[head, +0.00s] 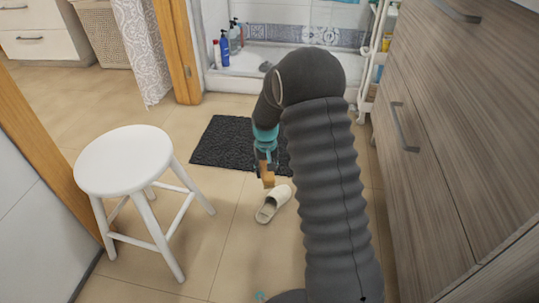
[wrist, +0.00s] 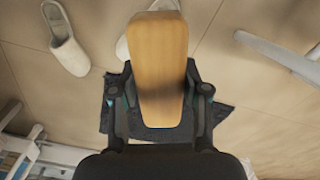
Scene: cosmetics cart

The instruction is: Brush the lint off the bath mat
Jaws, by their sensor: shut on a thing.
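The dark grey bath mat (head: 220,143) lies flat on the tiled floor in front of the tub in the head view. Part of it is hidden behind my arm. In the wrist view, dark edges of the mat (wrist: 222,112) show around my gripper. My gripper (head: 267,165) is shut on a wooden brush (wrist: 160,50), holding it near the mat's front edge as seen in the head view. The brush (head: 268,180) shows there as a small tan block; its bristles are not visible. I cannot tell whether it touches anything. No lint can be made out on the mat.
A cream slipper (head: 272,204) lies just in front of the mat; the wrist view shows two slippers, one (wrist: 66,42) at upper left. A white stool (head: 125,162) stands left, wooden drawers (head: 450,120) right. Bottles (head: 229,45) stand on the tub edge.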

